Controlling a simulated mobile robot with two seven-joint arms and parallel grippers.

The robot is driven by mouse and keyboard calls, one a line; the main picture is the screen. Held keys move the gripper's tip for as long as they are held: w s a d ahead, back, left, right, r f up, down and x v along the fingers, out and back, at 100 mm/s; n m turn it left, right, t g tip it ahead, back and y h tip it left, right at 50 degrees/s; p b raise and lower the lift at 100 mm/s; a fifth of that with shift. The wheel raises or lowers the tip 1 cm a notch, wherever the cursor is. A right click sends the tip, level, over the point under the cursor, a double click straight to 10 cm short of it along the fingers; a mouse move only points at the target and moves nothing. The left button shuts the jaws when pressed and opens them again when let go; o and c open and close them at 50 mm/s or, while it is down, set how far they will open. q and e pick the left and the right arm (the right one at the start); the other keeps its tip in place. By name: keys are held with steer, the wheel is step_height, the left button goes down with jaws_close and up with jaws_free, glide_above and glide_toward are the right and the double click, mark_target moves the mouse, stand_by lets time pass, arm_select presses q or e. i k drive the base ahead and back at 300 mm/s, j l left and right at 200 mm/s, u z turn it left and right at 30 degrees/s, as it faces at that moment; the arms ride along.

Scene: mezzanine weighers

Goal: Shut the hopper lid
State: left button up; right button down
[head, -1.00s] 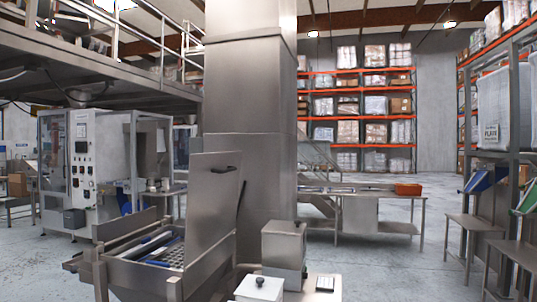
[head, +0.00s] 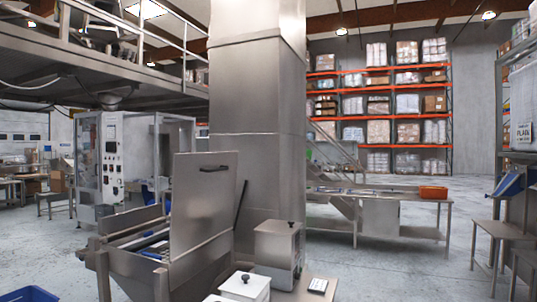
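The hopper lid (head: 203,203) is a flat steel panel standing open, nearly upright, at the right side of the hopper. A dark handle (head: 214,168) is near its top edge, and a dark strut (head: 241,205) shows beside its right edge. The steel hopper (head: 130,262) is below and to the left of the lid, its top open, with a grid and blue-and-white bars visible inside. A tall steel column (head: 257,120) rises behind the lid. Neither of my grippers shows in the head view.
A steel box (head: 278,250) and a white lidded container (head: 245,287) stand right of the hopper, near a small scale (head: 318,286). A blue bin (head: 28,294) is at bottom left. A long steel bench (head: 378,193) stands behind right. Floor (head: 420,270) at right is clear.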

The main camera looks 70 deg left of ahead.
mark_target(204, 183)
steer(key=i+l, duration=0.25)
steer(key=i, duration=0.25)
steer(key=i+l, duration=0.2)
steer(key=i, duration=0.3)
steer(key=i+u, duration=0.15)
steer(key=u, duration=0.3)
steer(key=i+u, duration=0.15)
steer(key=u, duration=0.3)
steer(key=i+u, duration=0.1)
steer(key=u, duration=0.35)
steer(key=i+u, duration=0.1)
steer(key=u, duration=0.35)
steer(key=i+l+u, duration=0.1)
steer(key=u, duration=0.35)
steer(key=i+l+u, duration=0.1)
steer(key=l+u, duration=0.15)
steer(key=u, duration=0.2)
steer(key=i+l+u, duration=0.1)
steer(key=u, duration=0.3)
steer(key=i+l+u, duration=0.1)
steer(key=u, duration=0.25)
steer(key=l+u, duration=0.25)
steer(key=u, duration=0.15)
steer(key=i+l+u, duration=0.1)
steer(key=l+u, duration=0.2)
steer(key=u, duration=0.15)
steer(key=l+u, duration=0.45)
steer(key=i+j, duration=0.05)
